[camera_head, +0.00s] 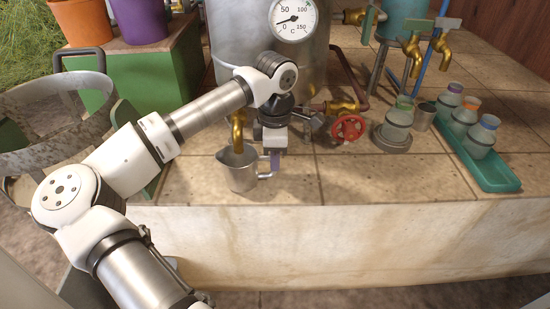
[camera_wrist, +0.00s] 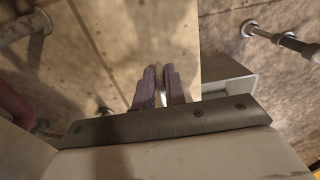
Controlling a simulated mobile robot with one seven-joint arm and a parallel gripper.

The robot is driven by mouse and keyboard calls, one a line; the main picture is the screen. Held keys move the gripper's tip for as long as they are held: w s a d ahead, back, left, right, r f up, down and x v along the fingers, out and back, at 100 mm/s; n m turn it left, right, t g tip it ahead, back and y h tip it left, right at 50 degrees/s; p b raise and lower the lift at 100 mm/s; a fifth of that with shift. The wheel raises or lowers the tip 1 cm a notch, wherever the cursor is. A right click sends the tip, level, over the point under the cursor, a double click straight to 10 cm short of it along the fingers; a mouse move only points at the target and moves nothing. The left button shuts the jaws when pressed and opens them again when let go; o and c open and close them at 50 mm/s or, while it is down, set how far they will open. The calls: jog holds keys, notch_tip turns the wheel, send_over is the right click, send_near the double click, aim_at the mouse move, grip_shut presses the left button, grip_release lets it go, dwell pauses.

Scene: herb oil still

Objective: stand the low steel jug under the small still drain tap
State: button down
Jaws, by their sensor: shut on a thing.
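The low steel jug (camera_head: 241,172) is upright at the front of the tiled worktop, with its handle to the right. I cannot tell whether its base touches the tiles. A brass tap (camera_head: 238,132) at the still's front left hangs down in front of the steel still (camera_head: 240,62), and its spout lines up over the jug's mouth in the head view. My gripper (camera_head: 274,162) is shut on the jug's handle, to the right of the jug. In the wrist view my gripper's fingers (camera_wrist: 160,88) close on a thin strip of metal (camera_wrist: 160,98); the jug's body is hidden there.
A red handwheel (camera_head: 347,128) sits right of my gripper. Further right are a flask (camera_head: 397,125) on a grey base and a green tray (camera_head: 484,170) with several flasks. The worktop's front edge (camera_head: 350,204) is close to the jug. Bare tiles lie between handwheel and edge.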

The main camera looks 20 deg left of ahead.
jog(key=shift+f, duration=0.15)
jog(key=shift+f, duration=0.15)
jog(key=c, duration=1.5)
grip_release()
jog(key=shift+o, duration=0.2)
